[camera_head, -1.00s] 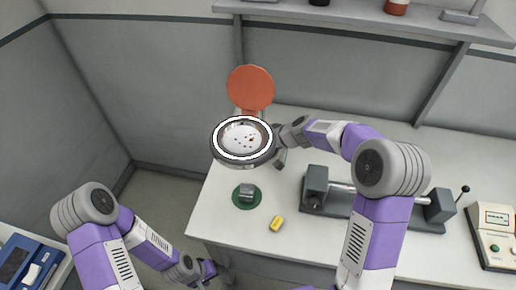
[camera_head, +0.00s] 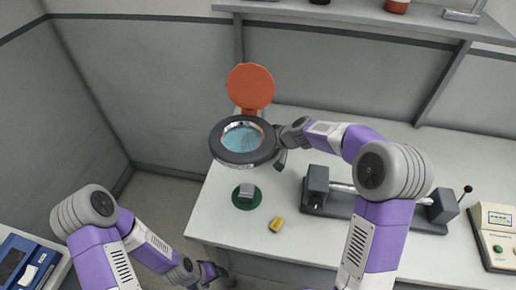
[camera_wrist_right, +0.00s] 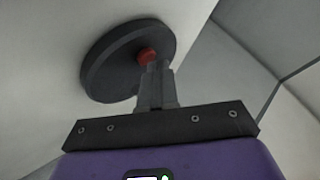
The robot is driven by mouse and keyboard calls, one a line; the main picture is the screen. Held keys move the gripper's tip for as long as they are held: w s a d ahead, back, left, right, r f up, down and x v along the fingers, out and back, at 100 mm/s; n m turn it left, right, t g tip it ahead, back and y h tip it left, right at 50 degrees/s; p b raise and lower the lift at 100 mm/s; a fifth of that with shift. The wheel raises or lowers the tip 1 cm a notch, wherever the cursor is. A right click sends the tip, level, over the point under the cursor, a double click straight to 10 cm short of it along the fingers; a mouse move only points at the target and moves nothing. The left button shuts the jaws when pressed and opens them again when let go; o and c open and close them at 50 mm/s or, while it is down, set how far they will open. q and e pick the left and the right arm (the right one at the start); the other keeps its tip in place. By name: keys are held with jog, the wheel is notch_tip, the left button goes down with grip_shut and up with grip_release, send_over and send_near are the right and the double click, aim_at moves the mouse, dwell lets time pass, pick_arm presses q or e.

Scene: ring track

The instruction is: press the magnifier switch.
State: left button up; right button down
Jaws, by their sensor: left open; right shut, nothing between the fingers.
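The magnifier (camera_head: 226,158) is a round dark head with a bluish lens over the left part of the bench. Its ring is dark in the head view. In the right wrist view, the dark round head (camera_wrist_right: 108,65) carries a small red switch (camera_wrist_right: 147,56). My right gripper (camera_wrist_right: 158,72) is shut and empty, its fingertips at the red switch; they look touching, but the exact contact is hard to see. In the head view, the right gripper is mostly hidden beside the magnifier's right edge. My left gripper (camera_head: 218,275) is open, low beside the bench's front left edge.
An orange disc (camera_head: 250,87) stands behind the magnifier. A green disc with a grey block (camera_head: 246,192) and a yellow piece (camera_head: 277,224) lie in front on the bench (camera_head: 225,215). A grey rail fixture (camera_head: 318,190) and a cream device (camera_head: 495,235) are to the right.

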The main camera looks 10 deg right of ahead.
jog(key=shift+r, duration=0.35)
notch_tip(320, 180, up, 6)
jog(key=p, duration=0.4)
jog(key=shift+p, duration=0.4)
